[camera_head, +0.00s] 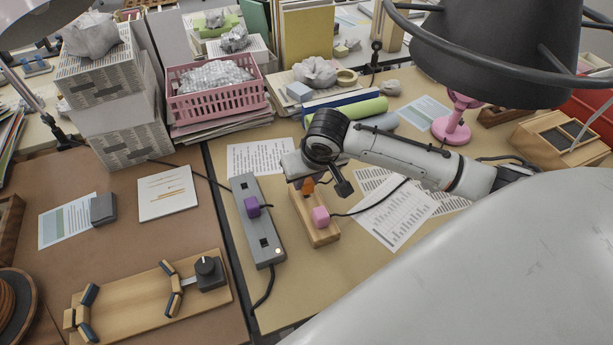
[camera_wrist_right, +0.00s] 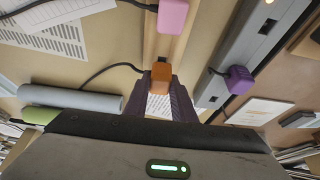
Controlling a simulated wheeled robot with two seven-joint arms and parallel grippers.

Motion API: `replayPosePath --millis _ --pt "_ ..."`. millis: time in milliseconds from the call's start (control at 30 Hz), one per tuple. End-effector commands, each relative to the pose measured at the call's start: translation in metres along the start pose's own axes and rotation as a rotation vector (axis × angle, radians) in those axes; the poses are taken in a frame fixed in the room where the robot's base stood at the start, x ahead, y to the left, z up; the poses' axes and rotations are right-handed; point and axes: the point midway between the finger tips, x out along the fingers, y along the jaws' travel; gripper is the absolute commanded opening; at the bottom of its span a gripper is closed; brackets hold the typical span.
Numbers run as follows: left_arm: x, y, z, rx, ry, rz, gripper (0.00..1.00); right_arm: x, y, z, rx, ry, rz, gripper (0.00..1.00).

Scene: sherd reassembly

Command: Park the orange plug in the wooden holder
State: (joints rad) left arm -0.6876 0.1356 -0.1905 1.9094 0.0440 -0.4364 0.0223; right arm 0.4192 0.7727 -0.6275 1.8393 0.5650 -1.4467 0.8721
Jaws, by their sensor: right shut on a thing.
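The orange plug (camera_head: 308,186) is between the fingertips of my right gripper (camera_head: 309,182), which is shut on it. In the right wrist view the orange plug (camera_wrist_right: 161,73) shows between the dark fingers, with a black cable running left. It is at the far end of the wooden holder (camera_head: 322,236); whether it is seated or just above the wood I cannot tell. A pink plug (camera_head: 320,217) stands in the holder nearer the front, its cable running right. My left gripper is not in view.
A grey power strip (camera_head: 266,232) with a purple plug (camera_head: 252,206) lies just left of the holder. Printed sheets (camera_head: 396,222) lie to the right. A wooden board with dark-tipped pegs (camera_head: 130,302) lies at the front left. A pink basket (camera_head: 217,90) stands behind.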

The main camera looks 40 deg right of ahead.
Motion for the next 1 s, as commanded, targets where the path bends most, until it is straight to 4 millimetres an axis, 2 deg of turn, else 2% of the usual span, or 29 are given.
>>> replayPosePath --millis 1000 --pt "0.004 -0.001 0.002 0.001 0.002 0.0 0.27 0.014 0.0 0.006 0.0 -0.002 0.001 0.02"
